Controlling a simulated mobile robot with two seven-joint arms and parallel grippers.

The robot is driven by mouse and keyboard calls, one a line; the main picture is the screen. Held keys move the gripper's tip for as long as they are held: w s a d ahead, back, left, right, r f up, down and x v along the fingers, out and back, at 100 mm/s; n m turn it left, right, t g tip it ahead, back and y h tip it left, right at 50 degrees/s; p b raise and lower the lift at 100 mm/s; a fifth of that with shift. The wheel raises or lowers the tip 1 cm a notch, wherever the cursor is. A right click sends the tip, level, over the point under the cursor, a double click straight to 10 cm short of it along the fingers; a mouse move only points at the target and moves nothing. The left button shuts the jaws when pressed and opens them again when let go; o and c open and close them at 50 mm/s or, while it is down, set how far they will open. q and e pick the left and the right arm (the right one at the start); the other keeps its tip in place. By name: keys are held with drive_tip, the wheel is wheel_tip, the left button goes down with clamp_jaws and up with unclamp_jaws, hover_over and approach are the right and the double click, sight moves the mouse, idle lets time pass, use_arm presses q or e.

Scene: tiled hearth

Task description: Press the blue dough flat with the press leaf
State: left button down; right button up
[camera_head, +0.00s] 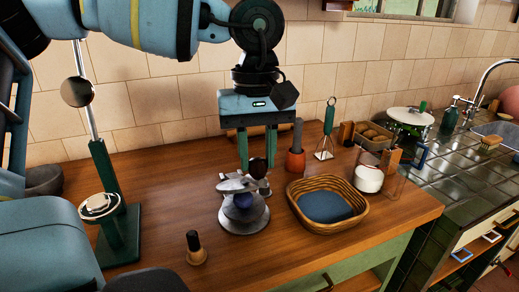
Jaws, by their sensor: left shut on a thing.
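A grey metal press (243,222) stands on the wooden counter, its round base low on the table. The blue dough (242,200) shows as a small dark blue lump between the base and the raised, tilted press leaf (236,185). My left gripper (257,162) comes down from above with its green fingers at the leaf's upper edge. It is shut on a dark knob-like part there, which the fingers partly hide. The dough's far side is hidden. My right gripper does not show.
A wicker basket (353,207) with a blue cloth stands right of the press. A small stamp (194,247) stands in front left, and an orange-based pot (296,160) behind. A green stand (120,235) is at left. Bare wood lies in front.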

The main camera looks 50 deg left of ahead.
use_arm(q)
drive_tip(key=c, duration=1.1)
unclamp_jaws()
drive_tip(key=shift+r, duration=0.1)
drive_tip(key=shift+a+r, duration=0.2)
drive_tip(key=shift+r, duration=3.65)
